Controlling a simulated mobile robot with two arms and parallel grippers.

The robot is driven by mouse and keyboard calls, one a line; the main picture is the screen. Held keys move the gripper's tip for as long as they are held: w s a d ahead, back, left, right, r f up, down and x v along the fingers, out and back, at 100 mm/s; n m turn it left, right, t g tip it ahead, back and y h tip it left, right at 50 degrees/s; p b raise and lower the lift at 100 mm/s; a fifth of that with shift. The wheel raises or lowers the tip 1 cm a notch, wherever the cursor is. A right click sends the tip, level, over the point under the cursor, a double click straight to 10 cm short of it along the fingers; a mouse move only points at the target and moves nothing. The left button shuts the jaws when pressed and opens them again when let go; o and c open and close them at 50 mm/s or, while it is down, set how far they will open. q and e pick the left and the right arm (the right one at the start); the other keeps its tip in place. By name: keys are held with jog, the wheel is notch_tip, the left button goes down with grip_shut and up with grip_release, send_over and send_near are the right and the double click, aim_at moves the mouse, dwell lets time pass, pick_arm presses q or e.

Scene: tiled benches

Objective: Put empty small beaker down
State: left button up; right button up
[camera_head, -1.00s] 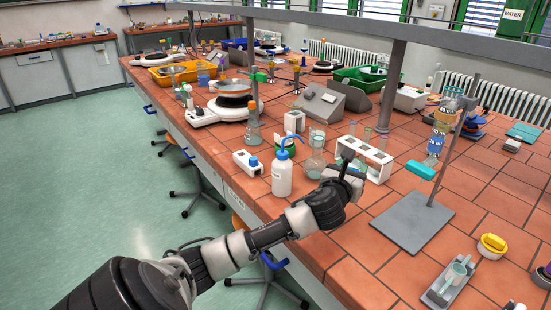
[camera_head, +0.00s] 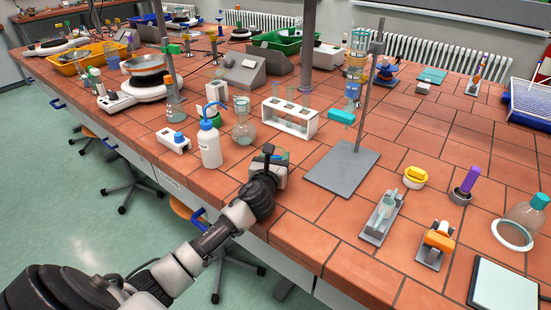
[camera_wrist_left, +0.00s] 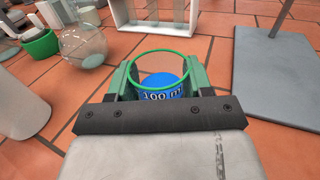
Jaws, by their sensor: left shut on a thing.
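A small clear beaker (camera_wrist_left: 160,66) with a green rim and a blue "100 ml" label is between the fingers of my left gripper (camera_wrist_left: 162,80) in the left wrist view. The gripper is shut on it. The beaker looks upright and empty, with its lower part hidden by the gripper. In the head view my left gripper (camera_head: 268,164) is over the front edge area of the tiled bench (camera_head: 300,205), with the beaker's rim (camera_head: 280,155) just behind it. I cannot tell whether the beaker touches the tiles. My right gripper is not in view.
A white wash bottle (camera_head: 209,146) and a round flask (camera_head: 243,128) stand left of the gripper. A white test-tube rack (camera_head: 289,119) is behind it. A grey stand base (camera_head: 342,170) lies to the right. Bare tiles lie between the gripper and the rack.

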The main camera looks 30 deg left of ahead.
pick_arm(q)
jog(key=shift+f, duration=0.15)
jog(key=o, duration=1)
jog(key=shift+c, duration=0.2)
jog(key=shift+r, duration=0.3)
jog(key=v, duration=1.2)
jog(key=shift+f, duration=0.1)
